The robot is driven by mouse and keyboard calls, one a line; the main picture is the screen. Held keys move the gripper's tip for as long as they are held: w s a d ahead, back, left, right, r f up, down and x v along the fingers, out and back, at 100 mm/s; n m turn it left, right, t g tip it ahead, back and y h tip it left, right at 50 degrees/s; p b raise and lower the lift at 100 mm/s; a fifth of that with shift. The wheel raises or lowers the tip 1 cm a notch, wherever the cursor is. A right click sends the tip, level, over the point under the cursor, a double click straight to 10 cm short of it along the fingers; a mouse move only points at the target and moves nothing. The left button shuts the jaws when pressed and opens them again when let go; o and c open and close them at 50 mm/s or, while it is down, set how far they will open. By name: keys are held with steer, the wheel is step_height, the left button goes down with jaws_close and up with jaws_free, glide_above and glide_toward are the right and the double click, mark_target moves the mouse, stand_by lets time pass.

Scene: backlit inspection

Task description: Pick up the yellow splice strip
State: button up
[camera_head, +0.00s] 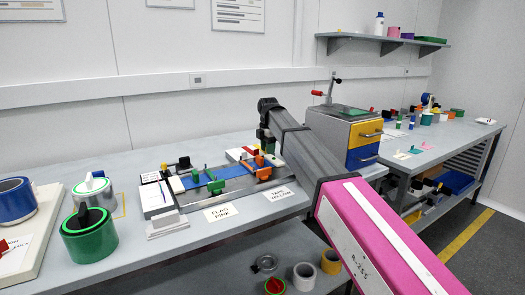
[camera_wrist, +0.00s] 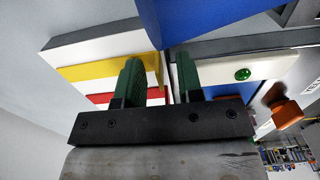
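The yellow splice strip (camera_wrist: 95,70) lies flat among white and red strips in a shallow holder, seen in the wrist view. My gripper (camera_wrist: 160,80) is open, with two dark green fingers apart and nothing seen held between them. The left finger overlaps the right part of the yellow strip in the picture; whether it touches cannot be told. The right finger is in front of a white block with a green button. In the head view my arm reaches over the back of the bench, and my gripper (camera_head: 264,132) is small and partly hidden there.
A blue-bedded fixture (camera_head: 208,183) with green and orange clamps stands on the bench (camera_head: 135,250). A cabinet with yellow and blue drawers (camera_head: 366,133) is right of my arm. Green tape (camera_head: 88,240) stands front left. An orange knob (camera_wrist: 284,108) is right of my fingers.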

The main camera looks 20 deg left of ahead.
jaws_close()
stand_by(0.3)
